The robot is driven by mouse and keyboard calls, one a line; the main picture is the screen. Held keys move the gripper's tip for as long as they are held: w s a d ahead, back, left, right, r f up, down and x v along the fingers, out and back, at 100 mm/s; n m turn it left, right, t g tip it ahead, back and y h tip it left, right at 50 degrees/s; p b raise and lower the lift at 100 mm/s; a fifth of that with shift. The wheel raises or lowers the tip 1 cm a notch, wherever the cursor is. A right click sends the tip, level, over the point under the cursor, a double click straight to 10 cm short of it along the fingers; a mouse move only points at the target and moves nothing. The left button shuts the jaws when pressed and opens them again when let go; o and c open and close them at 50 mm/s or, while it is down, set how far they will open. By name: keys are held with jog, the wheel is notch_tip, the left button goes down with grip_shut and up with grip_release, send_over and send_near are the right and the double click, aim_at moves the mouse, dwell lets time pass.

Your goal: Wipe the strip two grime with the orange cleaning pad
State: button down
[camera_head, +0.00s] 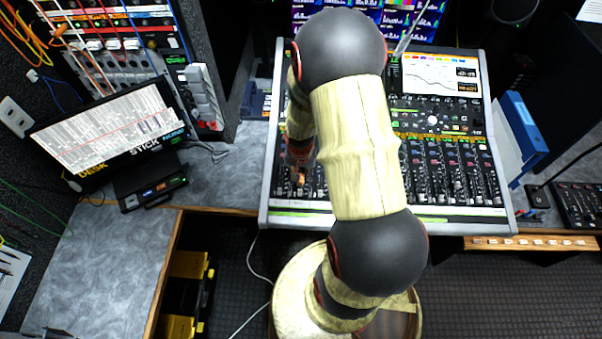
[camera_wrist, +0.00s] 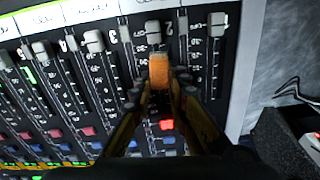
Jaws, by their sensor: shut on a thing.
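My gripper (camera_wrist: 159,84) is shut on the orange cleaning pad (camera_wrist: 158,70), a small block held between the fingertips in the wrist view. The pad is over the fader section of the mixing console (camera_wrist: 245,60), close to a grey fader cap (camera_wrist: 153,32); whether it touches the surface I cannot tell. In the head view my gripper (camera_head: 299,158) is over the console's left side (camera_head: 268,190), with a bit of the pad (camera_head: 300,178) showing below it. I cannot make out the strip two grime; the fingers and pad cover part of the strips.
Several fader caps stand up around the pad. A monitor (camera_head: 115,135) and a grey desk (camera_head: 110,240) are left of the console. A blue binder (camera_head: 524,130) stands at its right. My arm hides the console's middle. Cables (camera_wrist: 298,92) lie beside the console.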

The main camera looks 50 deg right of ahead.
aim_at(301, 178)
jog(key=shift+s+a+f, duration=0.15)
jog(key=shift+s+a, duration=0.05)
jog(key=shift+s, duration=0.1)
notch_tip(301, 178, up, 5)
jog(key=p, duration=0.3)
jog(key=shift+a+f, duration=0.1)
jog(key=shift+f, duration=0.1)
jog(key=shift+a+r+p, duration=0.1)
jog(key=shift+r+p, duration=0.4)
jog(key=shift+r, duration=0.2)
jog(key=shift+r, duration=0.1)
jog(key=shift+s+a+r+p, duration=0.1)
jog(key=shift+r+p, duration=0.4)
jog(key=shift+r, duration=0.25)
jog(key=shift+s+a+r+p, duration=0.1)
jog(key=shift+r+p, duration=0.4)
jog(key=shift+r, duration=0.2)
jog(key=shift+f, duration=0.1)
